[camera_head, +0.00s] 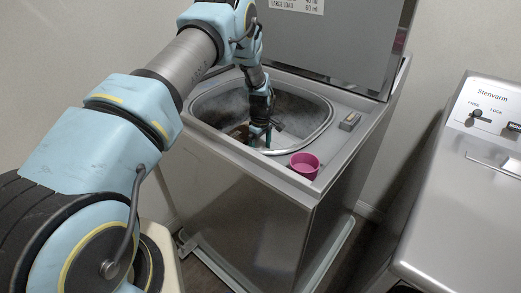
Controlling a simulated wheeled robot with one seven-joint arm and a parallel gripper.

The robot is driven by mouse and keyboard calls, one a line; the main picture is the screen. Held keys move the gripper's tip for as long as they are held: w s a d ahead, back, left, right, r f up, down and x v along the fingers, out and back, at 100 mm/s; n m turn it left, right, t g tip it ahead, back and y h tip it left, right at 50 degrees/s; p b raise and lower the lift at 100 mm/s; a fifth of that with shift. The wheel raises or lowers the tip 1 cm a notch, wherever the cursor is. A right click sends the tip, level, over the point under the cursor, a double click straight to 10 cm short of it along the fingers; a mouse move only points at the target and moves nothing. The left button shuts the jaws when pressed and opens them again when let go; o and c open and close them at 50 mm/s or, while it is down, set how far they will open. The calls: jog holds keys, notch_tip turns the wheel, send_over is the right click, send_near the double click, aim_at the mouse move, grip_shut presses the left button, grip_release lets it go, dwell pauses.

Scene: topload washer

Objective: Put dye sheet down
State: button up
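My gripper (262,136) reaches down through the round opening of the topload washer (243,195), whose lid (325,38) stands raised at the back. The fingers point down inside the drum (300,108), near the front of the opening. They are small and dark here, and I cannot tell whether they are open or shut. A brownish thing (238,132) shows in the drum just left of the gripper; I cannot tell what it is or whether the gripper touches it. I cannot make out a dye sheet for certain.
A pink cup (304,166) stands on the washer's front right top corner. A small grey box-like thing (350,121) lies on the right rim. A second machine (455,210) with a control panel stands to the right, across a narrow floor gap. A wall is behind.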

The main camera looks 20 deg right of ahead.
notch_tip(320, 180, up, 12)
jog(key=b, duration=0.3)
jog(key=shift+r, duration=0.15)
dwell(0.4)
